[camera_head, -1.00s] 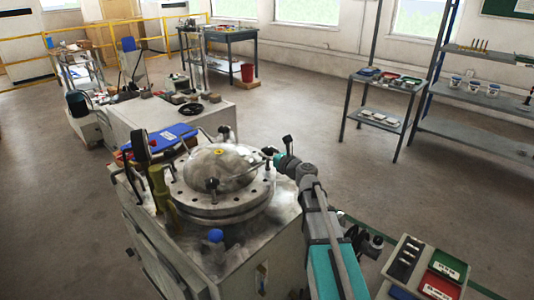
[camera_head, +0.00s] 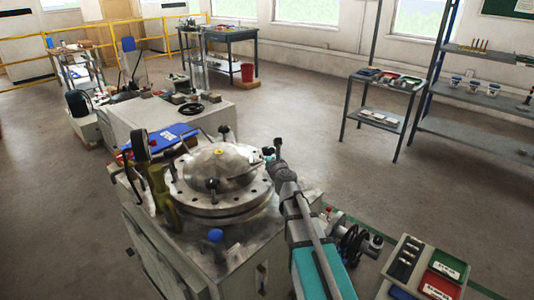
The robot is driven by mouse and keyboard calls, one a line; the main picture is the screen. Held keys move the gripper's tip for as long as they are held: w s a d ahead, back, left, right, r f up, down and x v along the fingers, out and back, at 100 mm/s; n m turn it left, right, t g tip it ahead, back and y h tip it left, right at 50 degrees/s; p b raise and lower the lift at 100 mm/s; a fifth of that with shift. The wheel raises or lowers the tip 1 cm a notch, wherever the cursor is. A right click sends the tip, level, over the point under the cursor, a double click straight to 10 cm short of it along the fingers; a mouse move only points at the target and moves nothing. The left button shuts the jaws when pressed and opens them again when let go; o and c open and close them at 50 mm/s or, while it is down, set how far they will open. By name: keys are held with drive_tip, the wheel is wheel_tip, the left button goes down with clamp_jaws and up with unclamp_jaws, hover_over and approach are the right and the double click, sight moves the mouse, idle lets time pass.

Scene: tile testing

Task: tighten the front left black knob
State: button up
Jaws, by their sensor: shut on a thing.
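A metal dome (camera_head: 215,162) sits on a round bolted flange (camera_head: 218,207) on top of a metal-topped cabinet. A black knob (camera_head: 212,185) stands at the dome's front edge, and another black knob (camera_head: 224,130) stands behind it. My arm reaches up from the bottom right, and its end is at the right side of the dome. My gripper (camera_head: 268,156) is small and partly hidden there. It is shut on a black knob at the dome's right edge; the hold itself is mostly hidden by my wrist.
A gauge on a yellow-green post (camera_head: 160,180) stands left of the flange. A blue ball knob (camera_head: 215,236) is at the front of the cabinet top. A blue folder (camera_head: 172,137) lies behind. A tray with green and red boxes (camera_head: 443,275) is at the lower right.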

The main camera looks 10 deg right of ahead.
drive_tip(key=o, duration=1.2)
drive_tip(key=shift+c, duration=0.2)
drive_tip(key=shift+s, duration=0.1)
drive_tip(key=s, duration=0.8)
drive_tip(key=shift+d, duration=0.35)
drive_tip(key=shift+w, duration=0.1)
drive_tip(key=shift+c, duration=0.2)
